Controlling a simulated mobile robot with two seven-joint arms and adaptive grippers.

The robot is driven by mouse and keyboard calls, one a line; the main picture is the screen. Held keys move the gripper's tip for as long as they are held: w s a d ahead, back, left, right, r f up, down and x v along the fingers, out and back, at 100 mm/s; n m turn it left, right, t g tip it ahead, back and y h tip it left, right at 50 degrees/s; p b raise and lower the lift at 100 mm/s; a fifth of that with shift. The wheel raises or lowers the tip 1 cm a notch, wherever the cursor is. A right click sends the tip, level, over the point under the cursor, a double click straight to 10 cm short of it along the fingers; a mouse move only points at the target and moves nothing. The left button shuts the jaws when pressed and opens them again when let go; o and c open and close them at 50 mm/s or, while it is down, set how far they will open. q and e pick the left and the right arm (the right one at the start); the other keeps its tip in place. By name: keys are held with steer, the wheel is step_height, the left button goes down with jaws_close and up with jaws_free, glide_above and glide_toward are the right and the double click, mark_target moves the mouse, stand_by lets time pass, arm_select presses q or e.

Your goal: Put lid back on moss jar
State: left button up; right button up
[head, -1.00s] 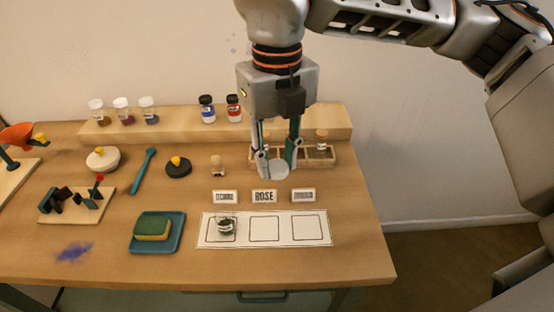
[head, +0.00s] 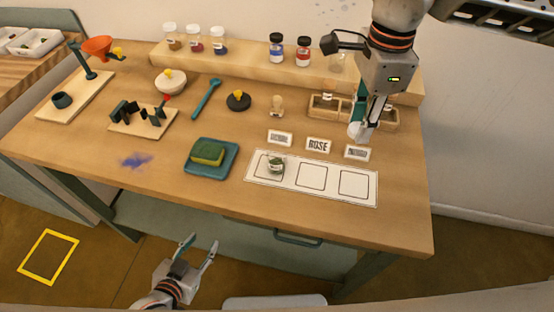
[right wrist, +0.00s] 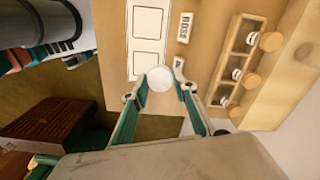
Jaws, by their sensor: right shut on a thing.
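The moss jar (head: 276,166) is a small glass jar with dark green contents, standing in the left square of the white mat (head: 315,202). No lid shows on it. My right gripper (head: 363,128) is shut on a pale round lid (head: 358,131), held above the table behind the right-hand label, to the right of and behind the jar. In the right wrist view the lid (right wrist: 160,78) sits between the fingertips as a white disc. My left gripper (head: 198,250) is open and empty, low in front of the table.
Name labels (head: 318,145) stand behind the mat. A wooden rack (right wrist: 237,65) of corked vials is close to my right gripper. A sponge (head: 207,153) on a teal tray (head: 192,168) lies left of the mat. The mat's other squares are empty.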

steer(key=d+f+n, duration=0.2)
steer(key=n, duration=0.4)
steer(key=d+f+n, duration=0.2)
steer(key=f+n, duration=0.1)
steer(key=n, duration=0.2)
steer(key=w+d+f+n, duration=0.1)
steer(key=d+f+n, duration=0.1)
steer(key=n, duration=0.4)
steer(key=shift+d+f+n, duration=0.25)
steer(key=shift+d+n, duration=0.05)
steer(key=shift+d, duration=0.05)
